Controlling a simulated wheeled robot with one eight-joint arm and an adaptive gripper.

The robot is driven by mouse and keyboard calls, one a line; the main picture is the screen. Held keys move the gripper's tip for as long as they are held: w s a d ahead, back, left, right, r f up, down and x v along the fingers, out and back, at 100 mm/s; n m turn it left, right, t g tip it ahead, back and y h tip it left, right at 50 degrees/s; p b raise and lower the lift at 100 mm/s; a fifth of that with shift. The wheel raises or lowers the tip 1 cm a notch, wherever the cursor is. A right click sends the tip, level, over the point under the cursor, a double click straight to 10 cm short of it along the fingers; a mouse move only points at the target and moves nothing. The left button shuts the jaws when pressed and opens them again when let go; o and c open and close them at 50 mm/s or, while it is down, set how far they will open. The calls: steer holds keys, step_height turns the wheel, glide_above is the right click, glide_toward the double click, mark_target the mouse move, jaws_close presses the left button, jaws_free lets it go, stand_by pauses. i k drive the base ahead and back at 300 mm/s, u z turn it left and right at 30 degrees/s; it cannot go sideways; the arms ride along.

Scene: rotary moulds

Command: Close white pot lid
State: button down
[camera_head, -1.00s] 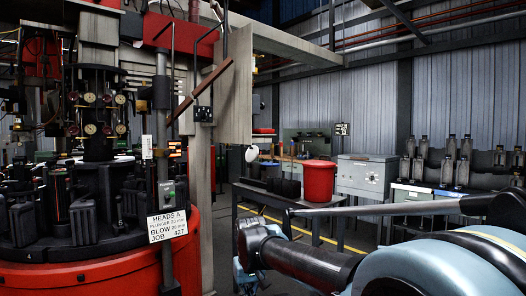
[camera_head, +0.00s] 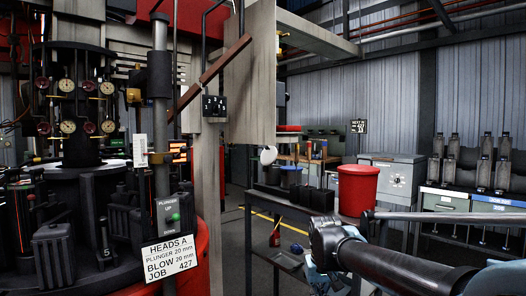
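A small white round lid-like disc (camera_head: 268,155) stands tilted up, nearly on edge, above the back part of a dark workbench. A dark blue pot (camera_head: 291,177) is just to its right; I cannot tell whether the two are joined. No other white pot shows clearly. My arm reaches in from the lower right, its black link ending at a dark joint in front of the bench, well nearer to me than the disc. A light blue part of the arm hangs below that joint. My gripper itself is not visible.
A red bucket (camera_head: 357,190) and dark blocks (camera_head: 322,199) stand on the bench (camera_head: 262,196). A large moulding machine (camera_head: 85,195) with a sign (camera_head: 169,258) fills the left. A grey cabinet (camera_head: 392,178) and bottle racks stand right. A narrow floor gap lies left of the bench.

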mark_target(268, 156)
steer(key=u, duration=0.5)
steer(key=i, duration=0.9)
steer(key=u, duration=0.65)
